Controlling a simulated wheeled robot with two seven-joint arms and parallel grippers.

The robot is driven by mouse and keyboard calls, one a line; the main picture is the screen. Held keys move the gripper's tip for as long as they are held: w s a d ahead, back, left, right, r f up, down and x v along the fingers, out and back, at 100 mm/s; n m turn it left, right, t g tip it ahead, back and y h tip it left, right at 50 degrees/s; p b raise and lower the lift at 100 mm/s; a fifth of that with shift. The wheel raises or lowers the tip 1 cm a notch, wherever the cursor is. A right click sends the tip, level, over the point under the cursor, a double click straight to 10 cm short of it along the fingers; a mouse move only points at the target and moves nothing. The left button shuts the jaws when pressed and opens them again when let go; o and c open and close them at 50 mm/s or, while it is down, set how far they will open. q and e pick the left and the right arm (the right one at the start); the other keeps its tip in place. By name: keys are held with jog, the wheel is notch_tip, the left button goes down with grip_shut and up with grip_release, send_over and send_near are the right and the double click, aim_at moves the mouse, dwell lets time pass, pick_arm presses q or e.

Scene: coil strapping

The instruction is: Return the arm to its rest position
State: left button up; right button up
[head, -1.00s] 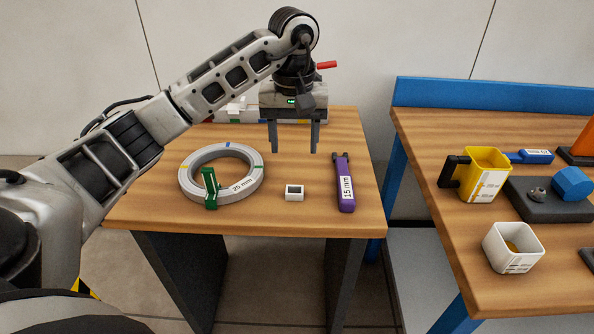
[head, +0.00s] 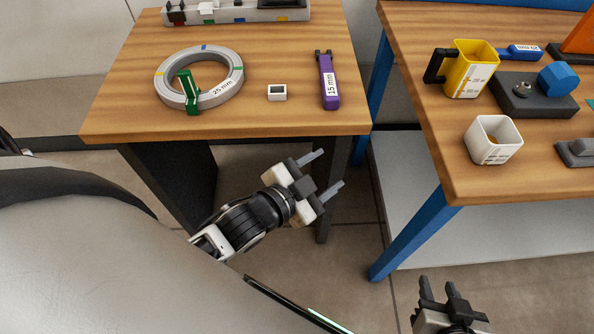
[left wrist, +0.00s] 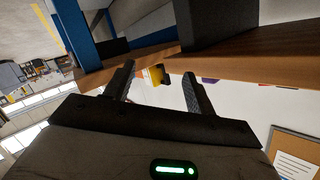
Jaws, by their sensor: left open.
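My left gripper (head: 332,168) is open and empty, held low in front of the near edge of the smaller wooden table (head: 290,127). In the left wrist view its two fingers (left wrist: 158,88) stand apart with only background between them. My right gripper (head: 440,290) shows at the bottom edge; its jaw gap is not clear. On the table lie a grey coil (head: 238,78) marked 25 mm with a green clip (head: 188,92) around its front, a small white block (head: 277,92) with a dark opening, and a purple tool (head: 328,80) marked 15 mm.
The bench at the right (head: 440,140) holds a yellow mug (head: 470,70), a white cup (head: 493,140), a dark block with a blue knob (head: 558,78) and a blue tool (head: 520,52). A grey rack (head: 240,12) stands at the table's back. Floor shows between table and bench.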

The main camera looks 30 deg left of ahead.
pick_arm(q)
jog(key=s+f+n+g+y, duration=0.1)
jog(key=s+f+n+g, duration=0.3)
jog(key=s+f+n, duration=0.2)
jog(key=shift+s+a+f, duration=0.45)
jog(key=shift+s+f, duration=0.2)
jog(key=shift+s, duration=0.25)
